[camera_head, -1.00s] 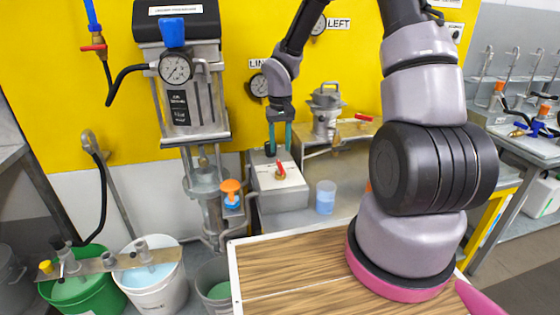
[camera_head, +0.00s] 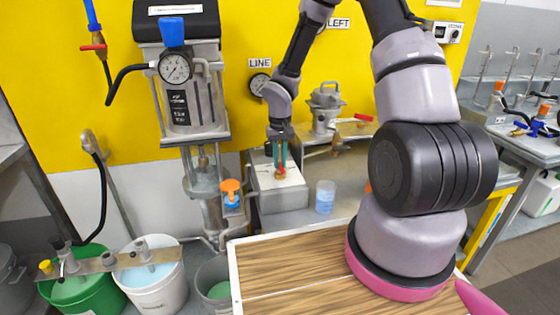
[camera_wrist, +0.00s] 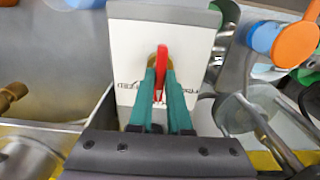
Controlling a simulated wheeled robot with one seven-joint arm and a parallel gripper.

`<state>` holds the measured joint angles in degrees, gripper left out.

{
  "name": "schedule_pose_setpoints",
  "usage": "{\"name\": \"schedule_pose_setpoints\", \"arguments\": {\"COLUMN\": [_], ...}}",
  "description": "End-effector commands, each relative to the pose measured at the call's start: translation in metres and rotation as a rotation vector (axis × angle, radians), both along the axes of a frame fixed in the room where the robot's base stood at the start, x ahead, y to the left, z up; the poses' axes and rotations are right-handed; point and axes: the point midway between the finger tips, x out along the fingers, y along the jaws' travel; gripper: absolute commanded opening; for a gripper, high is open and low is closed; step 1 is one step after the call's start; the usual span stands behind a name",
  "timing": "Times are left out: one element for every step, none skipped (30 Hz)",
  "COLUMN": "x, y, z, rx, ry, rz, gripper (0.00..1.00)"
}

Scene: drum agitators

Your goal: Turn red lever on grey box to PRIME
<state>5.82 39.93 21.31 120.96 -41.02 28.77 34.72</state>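The grey box (camera_head: 279,203) stands on the bench below the yellow wall, with a pale top plate (camera_wrist: 190,35). The red lever (camera_wrist: 162,62) stands on a brass hub in the plate and points away from my gripper in the wrist view. My gripper (camera_wrist: 161,88) is over the box, its green fingers on both sides of the lever and close against it. It also shows in the head view (camera_head: 280,172), where the fingers hide most of the lever. Lettering shows on both sides of the hub, partly hidden and too small to read surely.
A clear beaker (camera_head: 325,197) stands right of the box. An orange-topped fitting (camera_head: 231,190) is close on its left. A metal pot (camera_head: 326,108) with a red-handled valve (camera_head: 363,117) is behind right. A wooden board (camera_head: 290,262) lies in front.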

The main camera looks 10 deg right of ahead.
Motion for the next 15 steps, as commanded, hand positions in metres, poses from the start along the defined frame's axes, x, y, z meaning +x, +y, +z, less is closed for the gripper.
{"name": "schedule_pose_setpoints", "arguments": {"x": [0.0, 0.0, 0.0, 0.0, 0.0, 0.0, 0.0, -0.0001, -0.0001, -0.0001, 0.0, 0.0, 0.0, 0.0, 0.0], "y": [0.0001, 0.0001, 0.0001, 0.0001, 0.0001, 0.0001, 0.0001, 0.0001, 0.0001, 0.0001, 0.0001, 0.0001, 0.0001, 0.0001, 0.0], "z": [0.0001, 0.0002, 0.0002, 0.0002, 0.0002, 0.0002, 0.0002, 0.0002, 0.0003, 0.0003, 0.0003, 0.0003, 0.0003, 0.0003, 0.0003], "rx": [0.0, 0.0, 0.0, 0.0, 0.0, 0.0, 0.0, 0.0, 0.0, 0.0, 0.0, 0.0, 0.0, 0.0, 0.0], "ry": [0.0, 0.0, 0.0, 0.0, 0.0, 0.0, 0.0, 0.0, 0.0, 0.0, 0.0, 0.0, 0.0, 0.0, 0.0], "rz": [0.0, 0.001, 0.003, 0.006, 0.01, 0.019, 0.026, 0.034, 0.049, 0.062, 0.077, 0.099, 0.118, 0.138, 0.167], "gripper": [0.0, 0.0, 0.0, 0.0, 0.0, 0.0, 0.0, 0.0, 0.0, 0.0, 0.0, 0.0, 0.0, 0.0, 0.0]}}
